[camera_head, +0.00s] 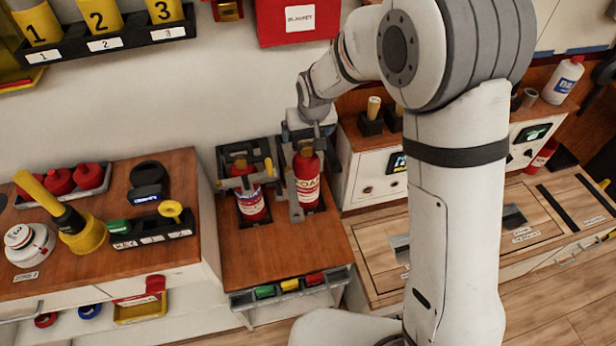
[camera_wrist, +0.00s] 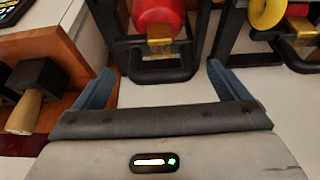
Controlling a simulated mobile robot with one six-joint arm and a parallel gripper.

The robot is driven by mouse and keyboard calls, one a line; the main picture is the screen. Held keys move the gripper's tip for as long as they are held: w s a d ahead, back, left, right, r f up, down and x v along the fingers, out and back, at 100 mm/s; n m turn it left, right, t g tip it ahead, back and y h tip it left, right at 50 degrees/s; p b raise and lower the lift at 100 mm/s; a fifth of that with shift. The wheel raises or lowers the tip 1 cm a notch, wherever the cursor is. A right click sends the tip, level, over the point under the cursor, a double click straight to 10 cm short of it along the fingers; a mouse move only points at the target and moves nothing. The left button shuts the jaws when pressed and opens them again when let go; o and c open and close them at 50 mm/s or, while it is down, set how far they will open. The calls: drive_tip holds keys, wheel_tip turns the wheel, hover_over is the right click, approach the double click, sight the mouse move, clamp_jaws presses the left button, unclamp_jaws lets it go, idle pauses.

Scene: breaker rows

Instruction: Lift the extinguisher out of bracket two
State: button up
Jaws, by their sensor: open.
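Two red extinguishers stand upright in black brackets on a small wooden-topped stand. In the head view, the left extinguisher (camera_head: 250,203) has a white and blue label. The right extinguisher (camera_head: 307,180) has a cream label. I cannot read a bracket number. In the wrist view, my gripper (camera_wrist: 162,86) is open and empty. The right extinguisher (camera_wrist: 158,14) lies just beyond the fingers, apart from them, inside its bracket (camera_wrist: 165,72) with a brass-coloured latch (camera_wrist: 160,42).
A yellow ring (camera_wrist: 266,12) shows by the neighbouring bracket. A block with a wooden knob (camera_head: 374,107) stands on the white cabinet close to the right. A shelf of yellow numbered canisters (camera_head: 105,45) and a red box (camera_head: 297,20) are on the wall above.

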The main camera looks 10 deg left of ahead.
drive_tip(key=shift+x, duration=1.4)
drive_tip(key=shift+s, duration=0.1)
drive_tip(key=shift+c, duration=0.2)
drive_tip(key=c, duration=1.9)
drive_tip(key=shift+r, duration=0.2)
clamp_jaws()
